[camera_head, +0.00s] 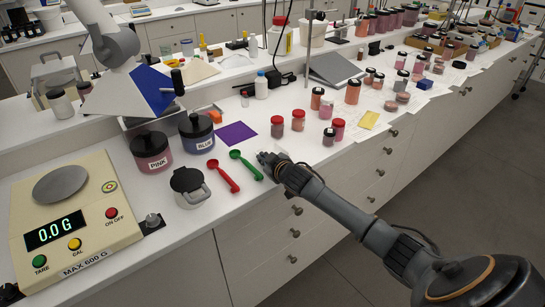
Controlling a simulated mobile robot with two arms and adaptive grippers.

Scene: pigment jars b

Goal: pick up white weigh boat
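I cannot pick out a white weigh boat with certainty. A small pale, flat shape (236,61) lies at the back of the bench, too small to identify. My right gripper (264,158) is over the front edge of the white bench, just right of the green scoop (246,165). Its fingers are small and dark, and I cannot tell whether they are apart or closed. No held object is visible in it.
A scale (120,243) reading 0.0 G stands at the front left. Several pigment jars stand to the right. A purple sheet (236,134) lies flat.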

